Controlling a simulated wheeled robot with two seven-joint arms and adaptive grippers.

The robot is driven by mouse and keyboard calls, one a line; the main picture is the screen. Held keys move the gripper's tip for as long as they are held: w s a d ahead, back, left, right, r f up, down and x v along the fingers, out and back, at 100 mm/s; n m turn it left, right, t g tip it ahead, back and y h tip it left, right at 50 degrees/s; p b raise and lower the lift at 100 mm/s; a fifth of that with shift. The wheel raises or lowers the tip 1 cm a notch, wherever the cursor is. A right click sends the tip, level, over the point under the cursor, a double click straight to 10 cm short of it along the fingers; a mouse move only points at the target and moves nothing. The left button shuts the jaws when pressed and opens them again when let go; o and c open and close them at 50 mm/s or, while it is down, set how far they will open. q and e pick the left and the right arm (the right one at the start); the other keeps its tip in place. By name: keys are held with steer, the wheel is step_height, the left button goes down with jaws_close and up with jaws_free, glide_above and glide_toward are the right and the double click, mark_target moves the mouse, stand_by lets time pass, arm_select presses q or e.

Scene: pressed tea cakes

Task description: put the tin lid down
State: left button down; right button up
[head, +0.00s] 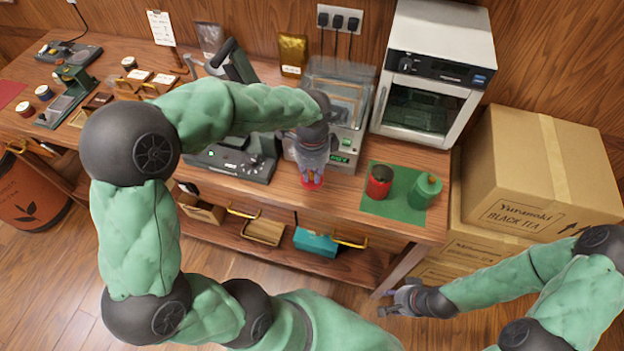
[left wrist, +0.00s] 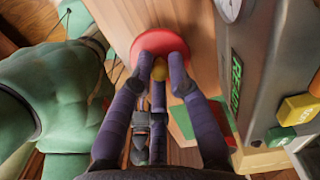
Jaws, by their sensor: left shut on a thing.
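The tin lid (head: 314,184) is a red disc just below my left gripper (head: 311,178), near the front edge of the wooden table. In the left wrist view, the fingers of my left gripper (left wrist: 161,68) are closed around the gold knob (left wrist: 160,71) of the red lid (left wrist: 148,42). I cannot tell whether the lid touches the tabletop. A red tin (head: 379,185) with a dark open top stands on a green mat (head: 398,208), right of the lid. My right gripper (head: 389,303) is empty, in front of the table at the lower right; its fingers look spread.
A green tin (head: 427,191) stands on the mat beside the red tin. A machine with a green display (head: 340,158) is close behind the lid, and a dark scale-like device (head: 232,160) is to its left. A white oven (head: 432,75) stands at the back right.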

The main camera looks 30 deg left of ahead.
mark_target(312, 175)
arm_select(q)
steer(key=shift+f+b, duration=0.35)
steer(key=shift+f, duration=1.2)
steer(key=shift+f, duration=0.15)
steer(key=c, duration=1.2)
jaws_free()
step_height(312, 175, up, 12)
steer(key=p, duration=0.3)
steer(key=shift+p, duration=0.3)
